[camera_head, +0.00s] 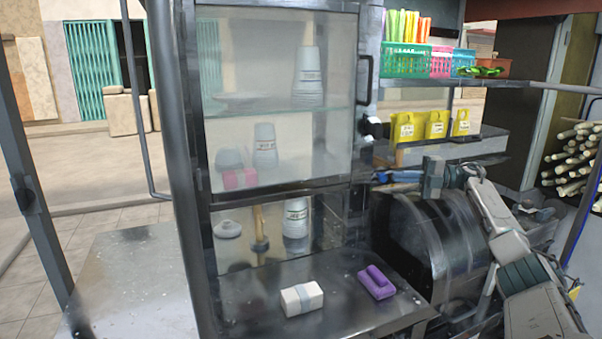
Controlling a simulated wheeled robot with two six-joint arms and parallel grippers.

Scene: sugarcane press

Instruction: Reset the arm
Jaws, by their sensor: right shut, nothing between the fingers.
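My right arm comes in from the lower right and bends back to the left. My right gripper (385,177) is shut and empty. My left gripper is not in view.
A white block with a grey band (301,298) and a purple block (376,282) lie on the metal counter (250,290). Stacked cups (308,75) stand inside the cabinet. Yellow boxes (436,124) and coloured baskets (406,57) stand on shelves behind. Cane stalks (577,155) are at right.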

